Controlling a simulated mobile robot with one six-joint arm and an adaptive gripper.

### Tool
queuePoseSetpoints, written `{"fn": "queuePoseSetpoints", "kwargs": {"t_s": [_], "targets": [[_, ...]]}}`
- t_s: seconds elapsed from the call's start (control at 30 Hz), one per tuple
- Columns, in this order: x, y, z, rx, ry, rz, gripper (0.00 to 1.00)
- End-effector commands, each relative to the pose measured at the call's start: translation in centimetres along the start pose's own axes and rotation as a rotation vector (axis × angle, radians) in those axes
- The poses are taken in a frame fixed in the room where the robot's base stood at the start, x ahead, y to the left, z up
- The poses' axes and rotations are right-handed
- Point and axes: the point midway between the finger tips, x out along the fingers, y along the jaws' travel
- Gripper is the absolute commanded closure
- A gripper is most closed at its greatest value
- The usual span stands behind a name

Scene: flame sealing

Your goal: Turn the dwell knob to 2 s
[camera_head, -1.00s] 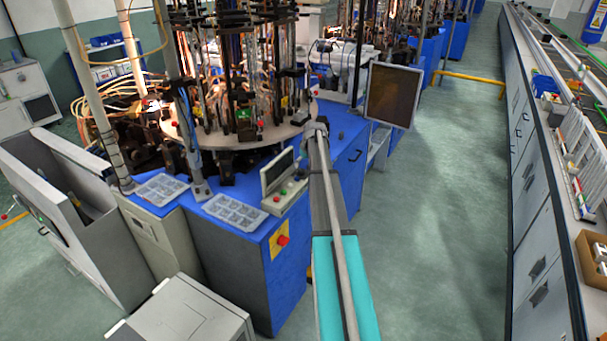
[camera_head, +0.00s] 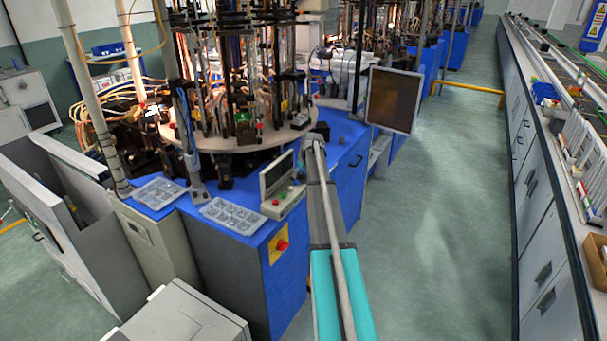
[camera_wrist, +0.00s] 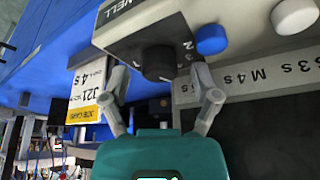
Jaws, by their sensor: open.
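The black dwell knob (camera_wrist: 158,62) sits on the face of a pale control box (camera_wrist: 150,25), marked with the partly cut-off letters "WELL". My gripper (camera_wrist: 161,76) is open, with one finger to each side of the knob and visible gaps between. I cannot tell whether the fingertips reach past the knob's front face. Digits show by the knob's right side, but its pointer setting is not readable. In the head view, my gripper's end (camera_head: 316,138) is small at the far end of my arm, and the knob cannot be made out.
A blue button (camera_wrist: 210,40) and a pale button (camera_wrist: 293,15) lie right of the knob. A yellow and white job card (camera_wrist: 88,95) with "4 s" is at left, and a printed strip (camera_wrist: 250,80) at right. A dark monitor (camera_head: 393,100) stands beyond my arm.

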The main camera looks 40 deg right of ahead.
Motion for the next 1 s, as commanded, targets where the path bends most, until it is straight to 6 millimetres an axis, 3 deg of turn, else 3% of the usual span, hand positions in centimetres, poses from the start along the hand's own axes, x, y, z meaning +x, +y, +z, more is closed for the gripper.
{"fn": "queuePoseSetpoints", "kwargs": {"t_s": [0.07,0.5,0.53,0.63,1.0], "targets": [[0.0,0.0,0.0,0.000,0.000,0.000,0.21],[0.0,-0.1,0.0,0.000,0.000,0.000,1.00],[0.2,1.7,-0.5,0.001,0.000,0.000,1.00],[0.0,0.6,-0.1,-0.001,0.001,0.003,1.00],[0.0,0.2,0.1,-0.008,-0.001,0.001,1.00]]}}
